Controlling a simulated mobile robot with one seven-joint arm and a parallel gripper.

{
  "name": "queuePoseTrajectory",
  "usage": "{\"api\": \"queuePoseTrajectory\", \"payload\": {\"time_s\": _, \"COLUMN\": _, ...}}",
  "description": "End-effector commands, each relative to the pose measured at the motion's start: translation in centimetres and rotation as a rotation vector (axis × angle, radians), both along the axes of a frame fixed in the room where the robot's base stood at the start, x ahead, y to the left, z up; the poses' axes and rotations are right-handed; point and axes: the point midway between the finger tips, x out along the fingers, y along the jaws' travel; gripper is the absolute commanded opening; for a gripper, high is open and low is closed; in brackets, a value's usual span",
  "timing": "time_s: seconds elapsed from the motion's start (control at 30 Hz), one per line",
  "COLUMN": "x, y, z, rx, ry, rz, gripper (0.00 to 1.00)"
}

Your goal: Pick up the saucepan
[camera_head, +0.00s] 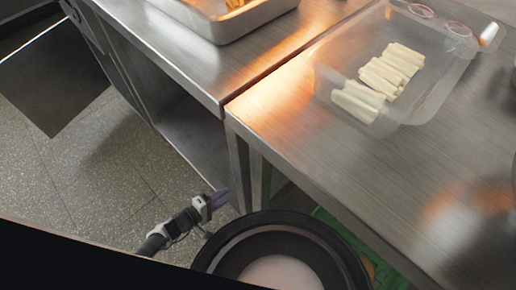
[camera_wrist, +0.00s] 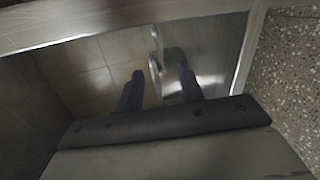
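My gripper (camera_head: 217,199) shows in the head view low beside the front leg of the steel counter. In the wrist view its two dark fingers (camera_wrist: 160,72) are apart, with nothing clearly held between them. A shiny metal vessel that looks like the saucepan (camera_wrist: 170,84) lies beyond and between the fingertips in the wrist view, partly hidden by the right finger. A narrow part like a handle (camera_wrist: 156,40) sticks up from it. I cannot tell whether a finger touches it. I cannot make out the saucepan in the head view.
Steel counters (camera_head: 290,95) stand above and right of the gripper, with open space underneath. A clear tub (camera_head: 420,95) of pale sticks and a metal tray (camera_head: 225,22) sit on top. A black round container (camera_head: 225,245) is at the bottom. Speckled floor (camera_head: 110,160) is clear at left.

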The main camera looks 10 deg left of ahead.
Motion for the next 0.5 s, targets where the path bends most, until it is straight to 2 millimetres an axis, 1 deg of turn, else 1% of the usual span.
{"api": "queuePoseTrajectory", "payload": {"time_s": 0.2, "x": 3.4, "y": -2.7, "z": -1.2, "rx": -0.003, "ry": -0.003, "rz": -0.002, "gripper": 0.38}}
{"api": "queuePoseTrajectory", "payload": {"time_s": 0.3, "x": 4.7, "y": -3.7, "z": -1.7, "rx": -0.002, "ry": -0.003, "rz": -0.002, "gripper": 0.38}}
{"api": "queuePoseTrajectory", "payload": {"time_s": 0.4, "x": 5.6, "y": -4.3, "z": -2.0, "rx": 0.001, "ry": -0.002, "rz": 0.000, "gripper": 0.38}}
{"api": "queuePoseTrajectory", "payload": {"time_s": 0.5, "x": 6.0, "y": -4.6, "z": -2.1, "rx": 0.002, "ry": -0.003, "rz": -0.001, "gripper": 0.38}}
